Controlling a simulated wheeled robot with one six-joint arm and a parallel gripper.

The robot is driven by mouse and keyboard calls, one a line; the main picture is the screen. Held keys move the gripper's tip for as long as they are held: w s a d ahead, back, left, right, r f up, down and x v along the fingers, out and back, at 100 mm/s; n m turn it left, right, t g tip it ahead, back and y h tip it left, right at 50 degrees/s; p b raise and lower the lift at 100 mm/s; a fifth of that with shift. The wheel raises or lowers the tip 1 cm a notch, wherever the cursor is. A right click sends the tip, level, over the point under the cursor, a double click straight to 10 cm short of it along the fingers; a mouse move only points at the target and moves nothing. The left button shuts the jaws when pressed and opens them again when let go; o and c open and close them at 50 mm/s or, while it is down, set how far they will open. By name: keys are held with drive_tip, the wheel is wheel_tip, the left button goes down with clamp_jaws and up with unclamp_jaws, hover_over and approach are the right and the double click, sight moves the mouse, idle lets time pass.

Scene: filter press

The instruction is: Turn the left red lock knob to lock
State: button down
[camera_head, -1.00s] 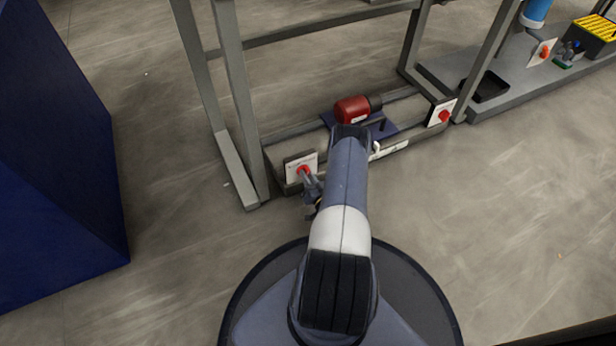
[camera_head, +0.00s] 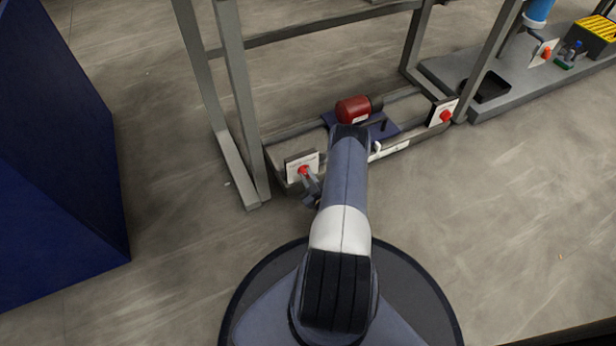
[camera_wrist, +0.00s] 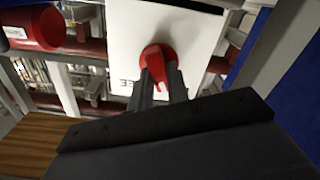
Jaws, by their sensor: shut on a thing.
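The left red lock knob (camera_head: 303,170) sits on a white plate (camera_head: 296,161) low on the frame, near its left post. In the wrist view the red knob (camera_wrist: 157,62) is close up, with a handle pointing down in the picture. My gripper (camera_head: 309,179) is at this knob. In the wrist view my gripper (camera_wrist: 160,82) has its two dark fingers on either side of the knob's handle, shut on it. Lettering on the white plate (camera_wrist: 190,30) is partly hidden by the fingers and the knob.
A second red knob (camera_head: 446,116) is on a white plate to the right. A red cylindrical motor (camera_head: 353,109) lies on a blue base between them. A grey frame post (camera_head: 240,110) stands just left of the left plate. Open floor lies to the right.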

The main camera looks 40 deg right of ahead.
drive_tip(key=shift+n, duration=0.9)
drive_tip(key=c, duration=1.4)
unclamp_jaws()
drive_tip(key=shift+o, duration=0.2)
drive_tip(key=shift+a, duration=0.1)
